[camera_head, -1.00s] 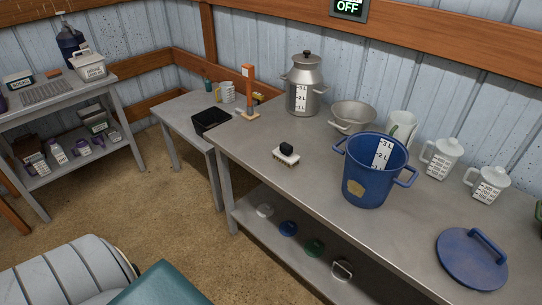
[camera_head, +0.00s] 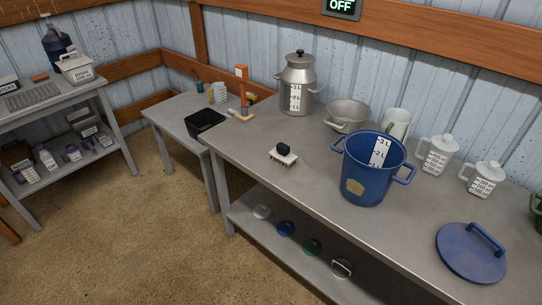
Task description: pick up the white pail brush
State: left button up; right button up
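A small white brush (camera_head: 282,159) with a black knob-like grip on top and bristles below sits on the grey metal table (camera_head: 262,190), near its left front edge. It stands left of the blue pail (camera_head: 376,170), apart from it. Neither of my grippers shows in the head view, so their state is hidden.
Behind the brush stand a steel milk can (camera_head: 297,88) and a metal bowl (camera_head: 348,116). White jugs (camera_head: 437,156) and a blue lid (camera_head: 471,252) are at the right. A lower shelf holds small lids. The tabletop around the brush is clear.

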aim_at(281, 154)
jog(key=z, duration=0.65)
jog(key=i+j+z, duration=0.15)
jog(key=j+z, duration=0.85)
jog(key=j, duration=0.2)
